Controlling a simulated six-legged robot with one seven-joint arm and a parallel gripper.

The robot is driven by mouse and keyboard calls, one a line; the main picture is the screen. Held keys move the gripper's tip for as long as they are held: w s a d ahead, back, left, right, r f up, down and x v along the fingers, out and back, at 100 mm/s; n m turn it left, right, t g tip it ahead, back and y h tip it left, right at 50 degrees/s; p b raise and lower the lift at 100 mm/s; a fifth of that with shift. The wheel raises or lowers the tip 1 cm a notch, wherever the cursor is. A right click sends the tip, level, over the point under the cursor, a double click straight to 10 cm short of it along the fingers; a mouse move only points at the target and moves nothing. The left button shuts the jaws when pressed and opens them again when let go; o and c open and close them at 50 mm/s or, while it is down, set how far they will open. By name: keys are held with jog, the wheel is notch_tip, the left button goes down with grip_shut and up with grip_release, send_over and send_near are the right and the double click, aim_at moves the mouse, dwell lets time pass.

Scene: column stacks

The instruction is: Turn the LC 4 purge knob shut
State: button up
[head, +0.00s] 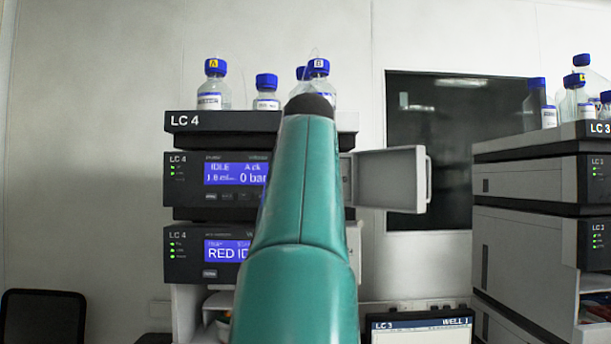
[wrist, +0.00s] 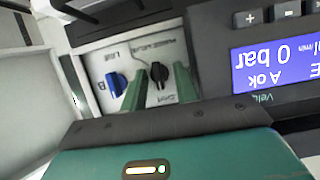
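The LC 4 stack (head: 215,122) stands ahead in the head view, with my green arm covering its right part. In the wrist view, which is upside down, a pale recessed panel holds a black knob (wrist: 158,71) beside lettering that seems to read purge. A blue knob (wrist: 116,83) sits to its left, by the letter B. My gripper (wrist: 160,76) is open, its two green fingers apart on either side of the black knob. I cannot tell whether they touch it. The knobs and fingers are hidden in the head view.
The compartment door (head: 390,180) hangs open to the right of the stack. Bottles (head: 212,95) with blue caps stand on top. The pump display (head: 236,173) reads IDLE and 0 bar. The LC 3 stack (head: 525,225) stands at right, a monitor (head: 420,328) below.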

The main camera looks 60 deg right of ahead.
jog(key=shift+s+a+r, duration=0.1)
jog(key=shift+s, duration=0.15)
jog(key=v, duration=1.3)
jog(key=shift+a, duration=0.25)
jog(key=w+a+f+n+t+y, duration=0.1)
jog(key=w+a+f+n+y, duration=0.15)
jog(key=w+a+f, duration=0.45)
jog(key=w+a+f+n+t+y, duration=0.1)
jog(key=w+a+f+n+y, duration=0.3)
jog(key=f, duration=0.6)
jog(key=w+a+f+n+t+y, duration=0.1)
jog(key=w+a+f+y, duration=0.1)
jog(key=w+a+f, duration=0.5)
jog(key=s+a+f+n+g+y, duration=0.1)
jog(key=s+a+f, duration=0.1)
jog(key=a+f, duration=0.4)
jog(key=s+a+f+n+g+y, duration=0.1)
jog(key=s+a+f+n, duration=0.1)
jog(key=a+f, duration=0.5)
jog(key=s+a+f+n+g+y, duration=0.1)
jog(key=s+a+f, duration=0.3)
jog(key=f, duration=1.2)
jog(key=a+n, duration=0.1)
jog(key=a, duration=0.2)
jog(key=shift+s, duration=0.25)
